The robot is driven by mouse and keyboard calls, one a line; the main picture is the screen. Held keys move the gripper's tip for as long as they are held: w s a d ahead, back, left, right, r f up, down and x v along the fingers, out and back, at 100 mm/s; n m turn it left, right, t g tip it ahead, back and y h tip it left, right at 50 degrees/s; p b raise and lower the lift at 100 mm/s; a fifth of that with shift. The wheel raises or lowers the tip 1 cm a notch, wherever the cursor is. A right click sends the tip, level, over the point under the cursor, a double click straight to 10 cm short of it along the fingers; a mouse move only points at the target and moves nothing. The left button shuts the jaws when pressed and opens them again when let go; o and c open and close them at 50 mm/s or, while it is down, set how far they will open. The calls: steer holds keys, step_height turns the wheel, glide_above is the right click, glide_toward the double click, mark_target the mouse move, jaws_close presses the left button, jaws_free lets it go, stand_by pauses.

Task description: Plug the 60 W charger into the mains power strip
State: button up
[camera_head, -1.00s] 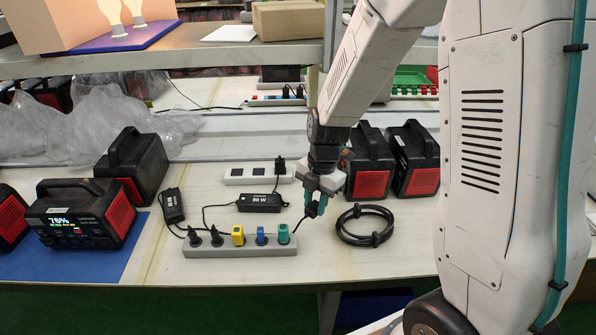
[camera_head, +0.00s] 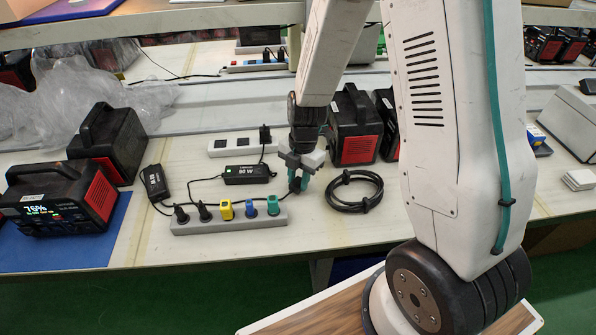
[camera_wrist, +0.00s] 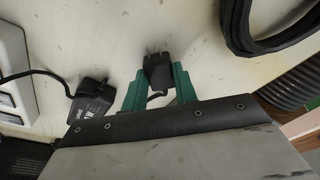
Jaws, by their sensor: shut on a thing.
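My gripper (camera_head: 297,182) is shut on a black plug (camera_wrist: 158,72), held between green fingers in the wrist view. The plug's prongs point up in that view. In the head view the gripper is just above and behind the right end of the front grey power strip (camera_head: 187,229). The black charger with a white 60 W label (camera_head: 246,174) lies left of the gripper; a charger with a partly visible label also shows in the wrist view (camera_wrist: 92,95). A white strip (camera_head: 222,150) lies behind it, with a black plug at its right end.
The front strip holds black, yellow, blue and green plugs. Another black adapter (camera_head: 155,183) lies to the left. A coiled black cable (camera_head: 352,192) lies right of my gripper. Black-and-red power units (camera_head: 353,140) stand behind it. A shelf (camera_head: 180,30) runs above the bench.

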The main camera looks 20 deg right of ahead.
steer(key=shift+f, duration=0.35)
steer(key=o, duration=1)
